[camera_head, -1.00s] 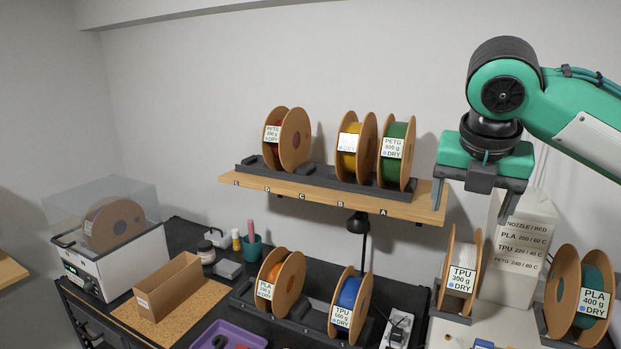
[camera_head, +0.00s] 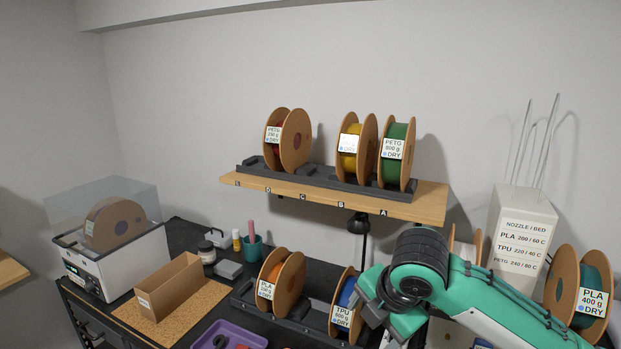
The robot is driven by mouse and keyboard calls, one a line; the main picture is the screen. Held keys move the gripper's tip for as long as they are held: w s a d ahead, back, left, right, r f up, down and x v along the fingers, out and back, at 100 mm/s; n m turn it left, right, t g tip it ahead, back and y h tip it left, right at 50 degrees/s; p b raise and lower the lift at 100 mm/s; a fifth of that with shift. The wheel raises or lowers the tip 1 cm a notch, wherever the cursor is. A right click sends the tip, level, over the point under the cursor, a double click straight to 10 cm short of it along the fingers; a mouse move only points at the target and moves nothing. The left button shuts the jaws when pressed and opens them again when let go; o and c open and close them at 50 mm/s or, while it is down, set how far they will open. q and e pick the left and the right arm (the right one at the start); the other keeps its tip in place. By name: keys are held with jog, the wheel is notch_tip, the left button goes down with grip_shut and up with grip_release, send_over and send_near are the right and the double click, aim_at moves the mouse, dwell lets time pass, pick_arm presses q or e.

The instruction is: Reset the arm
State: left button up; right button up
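My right arm comes in from the lower right. Its gripper (camera_head: 385,308) is low in front of the bench, beside the blue TPU spool (camera_head: 345,300), and covers part of it. The fingers are mostly hidden, so I cannot tell whether they are open or shut. My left gripper is not in view. The white spool (camera_head: 464,249) on the right is mostly hidden behind my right arm. On the wooden shelf (camera_head: 432,203) stand a red PETG spool (camera_head: 294,140), a yellow spool (camera_head: 350,160) and a green PETG spool (camera_head: 397,140).
A clear-lidded dryer (camera_head: 118,265) with a spool stands left. A cardboard box (camera_head: 170,287), an orange PLA spool (camera_head: 285,282) and a purple tray (camera_head: 255,337) are on the bench. A white label box (camera_head: 522,240) and a PLA spool (camera_head: 563,285) stand right.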

jog(key=s+f+m+y, duration=0.1)
jog(key=s+f+m, duration=0.45)
jog(key=f, duration=0.25)
jog(key=s+f+m+y, duration=0.1)
jog(key=s+f+m, duration=0.4)
jog(key=f, duration=0.4)
jog(key=s+d+f+m+h, duration=0.2)
jog(key=s+d+f+m, duration=0.4)
jog(key=s+m, duration=0.15)
jog(key=s+d+f+m+h, duration=0.2)
jog(key=s+d+f+m, duration=0.4)
jog(key=s, duration=0.2)
notch_tip(320, 180, down, 34)
jog(key=g+b, duration=0.2)
jog(key=b, duration=0.3)
jog(key=s+d+f+b, duration=0.1)
jog(key=s+f+b, duration=0.1)
jog(key=s+f, duration=0.7)
jog(key=s+d+f+g+b, duration=0.1)
jog(key=s+d+f+b, duration=0.1)
jog(key=s+f, duration=0.8)
notch_tip(320, 180, down, 7)
jog(key=shift+s+d+f+n+b, duration=0.1)
jog(key=shift+s+d+n+b, duration=0.15)
jog(key=shift+n+b, duration=0.2)
